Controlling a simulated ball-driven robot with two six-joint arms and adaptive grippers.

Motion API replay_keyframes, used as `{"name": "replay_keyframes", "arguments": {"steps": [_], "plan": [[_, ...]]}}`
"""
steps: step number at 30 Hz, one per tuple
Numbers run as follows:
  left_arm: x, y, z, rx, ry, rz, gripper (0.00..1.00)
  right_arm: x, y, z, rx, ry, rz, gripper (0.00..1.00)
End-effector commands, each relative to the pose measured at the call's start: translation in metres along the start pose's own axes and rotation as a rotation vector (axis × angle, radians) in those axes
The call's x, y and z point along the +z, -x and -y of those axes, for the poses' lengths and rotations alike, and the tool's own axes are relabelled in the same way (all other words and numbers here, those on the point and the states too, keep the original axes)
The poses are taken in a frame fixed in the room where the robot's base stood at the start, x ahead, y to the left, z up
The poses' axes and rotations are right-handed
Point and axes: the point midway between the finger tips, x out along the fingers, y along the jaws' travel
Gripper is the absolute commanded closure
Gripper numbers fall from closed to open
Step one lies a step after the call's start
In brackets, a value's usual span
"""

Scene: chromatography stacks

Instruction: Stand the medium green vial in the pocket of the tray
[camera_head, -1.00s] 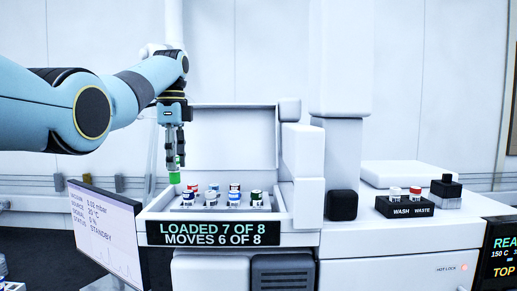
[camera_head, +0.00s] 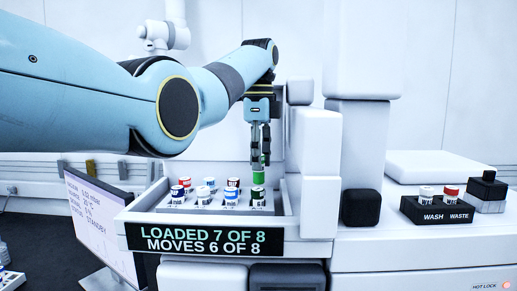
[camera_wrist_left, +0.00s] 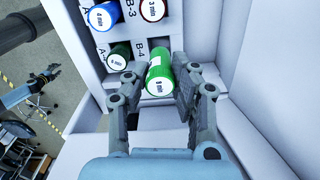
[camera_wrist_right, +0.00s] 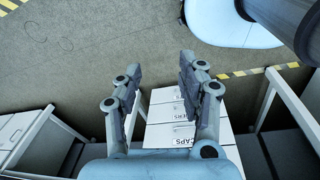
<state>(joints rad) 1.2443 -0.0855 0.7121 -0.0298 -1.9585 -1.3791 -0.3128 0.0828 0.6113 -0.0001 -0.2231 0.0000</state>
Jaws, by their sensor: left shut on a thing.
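The green vial (camera_head: 258,174) hangs upright in my left gripper (camera_head: 260,152), above the right end of the tray (camera_head: 168,206). In the left wrist view the vial (camera_wrist_left: 158,76) shows its white top label between the two fingers (camera_wrist_left: 156,80). The tray (camera_wrist_left: 128,34) there has pocket labels such as B-3 and B-4, and a dark opening (camera_wrist_left: 160,43) shows just beyond the vial, partly hidden by it. I cannot tell whether the vial's lower end touches the tray. My right gripper (camera_wrist_right: 160,70) is open and empty, away from the tray.
Several capped vials stand in the tray, including a red one (camera_head: 185,183) and a blue one (camera_head: 208,184). A white block (camera_head: 313,170) rises close to the right of the tray. The wash and waste holder (camera_head: 437,211) stands farther right.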

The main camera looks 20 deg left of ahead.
Motion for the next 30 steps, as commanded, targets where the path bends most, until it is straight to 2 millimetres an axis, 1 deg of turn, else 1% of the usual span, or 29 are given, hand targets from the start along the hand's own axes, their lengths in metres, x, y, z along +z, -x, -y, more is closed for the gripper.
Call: {"name": "replay_keyframes", "arguments": {"steps": [3, 6, 9, 21, 30], "plan": [[0.0, -0.009, 0.0, 0.001, 0.0, 0.0, 1.0, -0.012, 0.0, 0.002, -0.002, -0.002, -0.017, 0.6], [0.0, -0.013, 0.0, 0.0, 0.0, 0.0, 1.0, -0.022, 0.0, 0.004, -0.004, -0.003, -0.034, 0.6], [0.0, -0.014, 0.0, -0.001, 0.0, 0.0, 1.0, -0.026, 0.0, 0.005, -0.006, -0.004, -0.039, 0.6], [0.0, -0.013, -0.001, 0.0, 0.001, 0.0, 1.0, -0.015, 0.0, 0.005, -0.006, -0.003, -0.023, 0.6], [0.0, -0.013, 0.0, -0.001, 0.001, 0.0, 1.0, -0.014, 0.0, 0.002, -0.002, -0.002, -0.021, 0.6]]}}
